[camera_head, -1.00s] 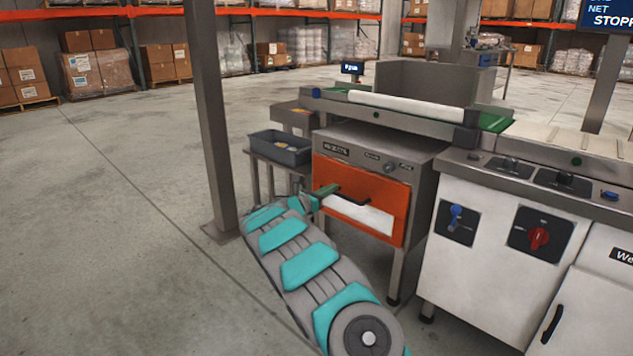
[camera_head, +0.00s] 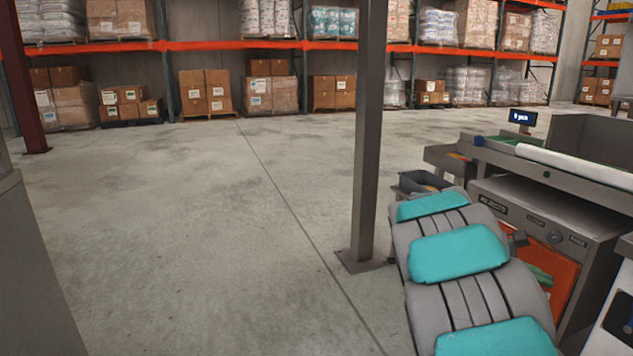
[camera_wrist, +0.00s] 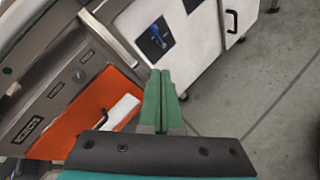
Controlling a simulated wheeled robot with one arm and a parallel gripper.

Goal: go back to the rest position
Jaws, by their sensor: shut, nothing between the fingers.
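My gripper (camera_wrist: 161,100) shows in the wrist view, its two green fingers pressed together with nothing between them. Beyond and left of the fingers is the orange drawer front (camera_wrist: 88,115) of the grey rejects cabinet, with a white patch beside it. The fingertips appear apart from the cabinet and the white machine. In the head view my grey and teal arm reaches up from the lower right and covers part of the cabinet (camera_head: 548,215) and its orange front (camera_head: 552,270).
A grey post (camera_head: 368,130) stands just left of my arm. A grey bin (camera_head: 420,182) is behind the arm. A conveyor (camera_head: 560,165) runs to the right. The white cabinet (camera_wrist: 195,35) has a blue switch. Open concrete floor (camera_head: 220,230) lies left, with pallet racks behind.

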